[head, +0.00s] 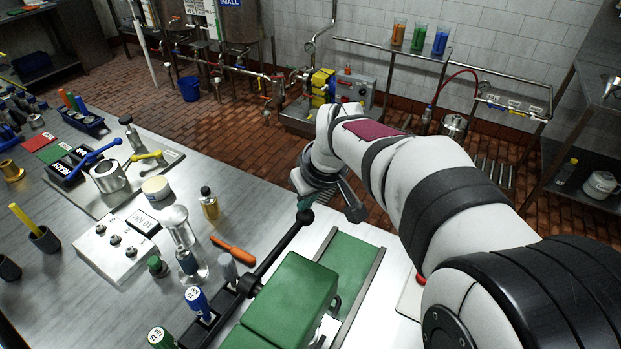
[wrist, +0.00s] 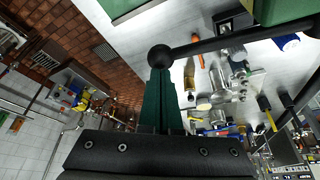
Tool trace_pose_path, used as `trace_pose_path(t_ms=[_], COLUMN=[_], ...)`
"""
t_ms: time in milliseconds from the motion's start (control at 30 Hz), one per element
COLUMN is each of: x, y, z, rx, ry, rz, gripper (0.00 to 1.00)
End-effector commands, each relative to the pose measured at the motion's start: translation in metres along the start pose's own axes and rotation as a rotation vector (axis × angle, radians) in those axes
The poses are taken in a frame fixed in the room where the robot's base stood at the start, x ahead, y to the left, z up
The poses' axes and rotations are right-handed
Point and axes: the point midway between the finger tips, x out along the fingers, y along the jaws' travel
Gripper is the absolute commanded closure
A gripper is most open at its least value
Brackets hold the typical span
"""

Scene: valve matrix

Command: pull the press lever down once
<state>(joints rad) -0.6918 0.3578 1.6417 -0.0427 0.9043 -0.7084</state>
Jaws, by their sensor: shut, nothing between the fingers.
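The press lever (head: 275,246) is a black rod with a round black knob at its end. It slants up and to the right from its pivot beside the green press (head: 290,300). In the wrist view the lever (wrist: 225,43) runs right from its knob (wrist: 160,56), with part of the green press at the upper right. My gripper (head: 305,203) has dark green fingers, pressed together and empty. Its fingertips (wrist: 160,70) are right at the knob; I cannot tell whether they touch it. In the head view the fingers are partly hidden by my wrist.
Blue- and green-capped cylinders (head: 197,301) stand near the front. A green strip (head: 350,262) lies right of the press. The bench edge is behind the knob.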

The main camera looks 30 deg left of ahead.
Motion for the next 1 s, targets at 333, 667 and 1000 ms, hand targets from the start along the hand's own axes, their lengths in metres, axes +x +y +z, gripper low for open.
trace_pose_path(t_ms=[333, 667, 1000], x=[-0.041, -0.082, -0.124], y=[0.008, 0.015, 0.022], z=[-0.023, -0.044, -0.066], rx=[0.000, -0.001, 0.000], ry=[0.003, 0.004, 0.004], rz=[0.002, 0.002, 0.002], gripper=[1.00, 1.00, 1.00])
